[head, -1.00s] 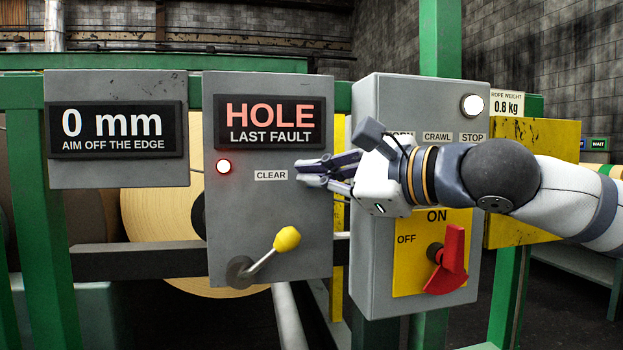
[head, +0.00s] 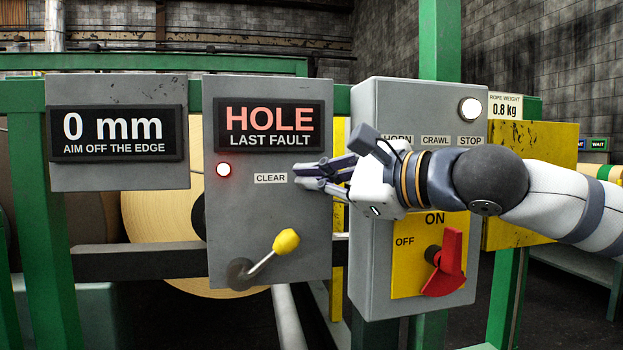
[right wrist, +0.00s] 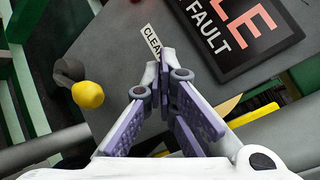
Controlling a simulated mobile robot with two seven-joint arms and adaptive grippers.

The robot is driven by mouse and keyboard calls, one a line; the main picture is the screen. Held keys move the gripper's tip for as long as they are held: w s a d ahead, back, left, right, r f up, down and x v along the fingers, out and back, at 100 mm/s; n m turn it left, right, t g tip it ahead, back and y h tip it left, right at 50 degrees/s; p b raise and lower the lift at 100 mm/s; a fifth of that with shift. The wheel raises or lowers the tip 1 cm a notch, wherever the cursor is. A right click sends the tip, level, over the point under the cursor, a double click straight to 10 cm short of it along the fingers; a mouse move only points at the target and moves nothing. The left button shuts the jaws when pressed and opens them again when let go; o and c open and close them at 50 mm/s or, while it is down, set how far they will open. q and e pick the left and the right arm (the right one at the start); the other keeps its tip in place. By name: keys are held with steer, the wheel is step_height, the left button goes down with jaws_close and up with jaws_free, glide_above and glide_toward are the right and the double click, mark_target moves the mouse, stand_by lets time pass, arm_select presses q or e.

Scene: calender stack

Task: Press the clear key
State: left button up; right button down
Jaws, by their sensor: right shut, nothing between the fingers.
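The CLEAR label (head: 270,178) is on the grey fault panel (head: 230,260), under a dark display (head: 269,125) reading "HOLE LAST FAULT". No separate key body shows by the label; my fingers may hide it. My right gripper (head: 300,176) is shut and empty, its fingertips just right of the label, in front of the panel. In the right wrist view the fingertips (right wrist: 165,62) meet close to the CLEAR label (right wrist: 152,41). I cannot tell whether they touch the panel. A red lamp (head: 223,169) glows left of the label. My left gripper is not in view.
A lever with a yellow knob (head: 286,241) sticks out below the label. To the right, a grey control box (head: 366,290) carries HORN, CRAWL and STOP labels, a white lamp (head: 471,107) and a red rotary switch (head: 446,262). A "0 mm" panel (head: 118,180) hangs at left.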

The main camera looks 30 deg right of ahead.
steer(key=shift+w, duration=0.1)
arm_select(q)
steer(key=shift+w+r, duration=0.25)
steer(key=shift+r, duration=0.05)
arm_select(e)
steer(key=shift+w+d, duration=0.25)
steer(key=shift+w, duration=0.3)
stand_by(1.0)
steer(key=shift+s, duration=0.1)
steer(key=shift+p, duration=0.35)
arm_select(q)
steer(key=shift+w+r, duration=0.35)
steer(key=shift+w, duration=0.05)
arm_select(e)
steer(key=shift+s+a+f, duration=0.1)
steer(key=shift+s+f, duration=0.05)
steer(key=shift+s, duration=0.45)
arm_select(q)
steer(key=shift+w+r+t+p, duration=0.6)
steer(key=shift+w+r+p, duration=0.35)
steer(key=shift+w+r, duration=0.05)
arm_select(e)
steer(key=s, duration=0.2)
steer(key=s+a, duration=0.1)
steer(key=s, duration=0.2)
steer(key=shift+a, duration=0.2)
